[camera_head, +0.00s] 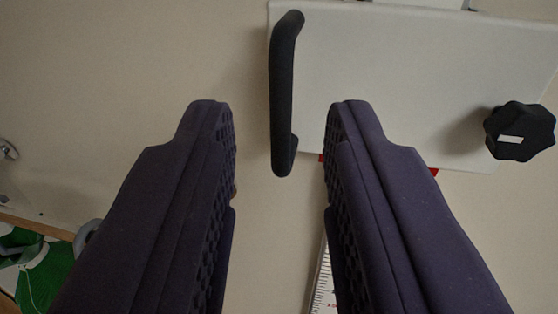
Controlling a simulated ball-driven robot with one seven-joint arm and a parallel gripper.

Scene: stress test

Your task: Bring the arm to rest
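My gripper (281,108) reaches up from the bottom of the view with its two dark, padded fingers spread apart. It is open, and nothing is held between the fingers. A black bar handle (284,95) on a white panel shows beyond the fingertips, and its lower end lies in the picture between them. I cannot tell how far the handle is from the fingers. The rest of my arm is out of view.
The white panel (400,75) fills the upper right and carries a black knob (520,131). A ruler-like scale (324,280) runs below it, partly hidden by the right finger. A green object (48,280) lies at the lower left. The beige surface (120,70) at upper left is bare.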

